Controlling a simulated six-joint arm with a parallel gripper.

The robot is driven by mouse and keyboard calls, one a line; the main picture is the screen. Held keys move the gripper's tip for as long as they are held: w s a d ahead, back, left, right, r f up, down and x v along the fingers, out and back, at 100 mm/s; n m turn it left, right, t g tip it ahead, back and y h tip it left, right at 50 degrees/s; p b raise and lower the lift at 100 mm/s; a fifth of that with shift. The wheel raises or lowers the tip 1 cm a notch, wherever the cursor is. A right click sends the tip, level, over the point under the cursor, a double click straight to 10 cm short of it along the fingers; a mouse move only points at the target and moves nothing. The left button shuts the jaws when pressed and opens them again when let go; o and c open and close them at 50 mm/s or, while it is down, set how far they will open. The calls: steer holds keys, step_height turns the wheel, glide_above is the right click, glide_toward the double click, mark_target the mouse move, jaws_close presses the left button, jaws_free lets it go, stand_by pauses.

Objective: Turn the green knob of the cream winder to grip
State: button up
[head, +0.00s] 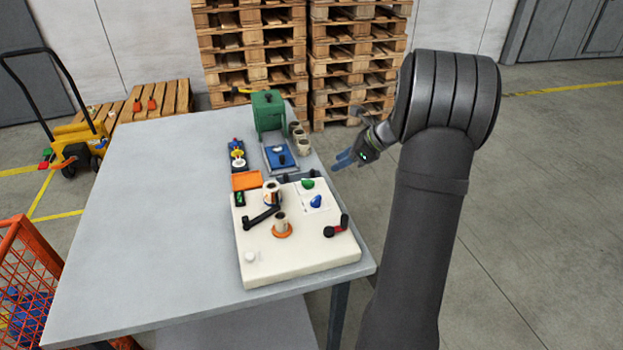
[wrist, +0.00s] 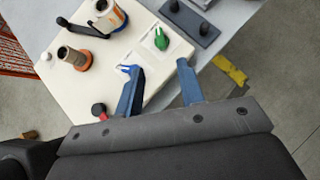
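The cream winder (head: 300,255) lies flat on the table's right side. Its green knob (head: 308,183) sits near its far right edge, on a pale label plate; it also shows in the wrist view (wrist: 161,39). A blue knob (head: 316,201) is just nearer than the green one, and in the wrist view (wrist: 130,70) a blue finger partly covers it. My gripper (head: 343,160) is in the air beyond the table's right edge, to the right of and apart from the green knob. In the wrist view its blue fingers (wrist: 157,77) are spread, with nothing held between them.
The winder also bears a black crank arm (head: 261,217), a spindle with an orange base (head: 282,228) and a red-black handle (head: 337,227). A green machine (head: 268,112), cardboard cores (head: 300,140) and an orange box (head: 245,180) stand behind. The table's left side (head: 150,220) is clear.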

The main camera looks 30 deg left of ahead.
mark_target(308, 180)
steer(key=x, duration=1.2)
steer(key=shift+a+f, duration=0.2)
jaws_close()
